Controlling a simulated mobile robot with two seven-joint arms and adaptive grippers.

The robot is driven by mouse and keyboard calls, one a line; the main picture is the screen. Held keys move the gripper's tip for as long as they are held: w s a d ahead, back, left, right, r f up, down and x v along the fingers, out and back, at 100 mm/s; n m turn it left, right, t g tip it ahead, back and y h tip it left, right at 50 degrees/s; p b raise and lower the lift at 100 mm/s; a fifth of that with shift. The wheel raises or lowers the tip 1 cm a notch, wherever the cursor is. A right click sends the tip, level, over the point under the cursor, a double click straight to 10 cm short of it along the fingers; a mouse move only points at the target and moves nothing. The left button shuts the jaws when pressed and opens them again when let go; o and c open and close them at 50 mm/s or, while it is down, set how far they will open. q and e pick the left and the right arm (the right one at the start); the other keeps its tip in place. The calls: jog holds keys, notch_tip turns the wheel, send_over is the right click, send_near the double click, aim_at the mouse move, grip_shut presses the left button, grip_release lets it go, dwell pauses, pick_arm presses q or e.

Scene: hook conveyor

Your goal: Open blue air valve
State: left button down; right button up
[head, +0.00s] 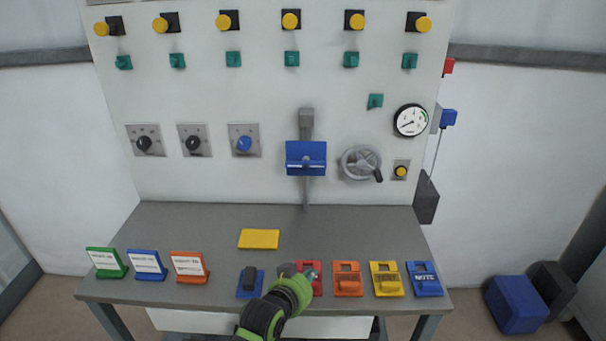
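A blue block with a flat front (306,157) sits on a grey vertical pipe in the middle of the upright panel. A smaller blue part (448,118) sticks out of the panel's right edge, below a red one. I cannot tell for sure which of these is the blue air valve. My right gripper is out of view.
The grey table (190,230) carries a yellow plate (259,239), signs at left and several coloured lockout tags at right. A handwheel (361,163) and a gauge (410,120) are on the panel. The back of the table is mostly clear.

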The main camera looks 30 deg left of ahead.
pick_arm(q)
jog(key=w+a+r+n+t+y, duration=0.3)
jog(key=w+a+r+y, duration=0.2)
jog(key=r, duration=0.3)
jog(key=w+a+r+n+t+y, duration=0.3)
jog(key=w+a+r+n+y, duration=0.1)
jog(key=w+a+r, duration=0.3)
notch_tip(320, 180, up, 2)
jog(key=shift+a+y, duration=0.4)
jog(key=shift+w+r, duration=0.1)
jog(key=shift+r, duration=0.05)
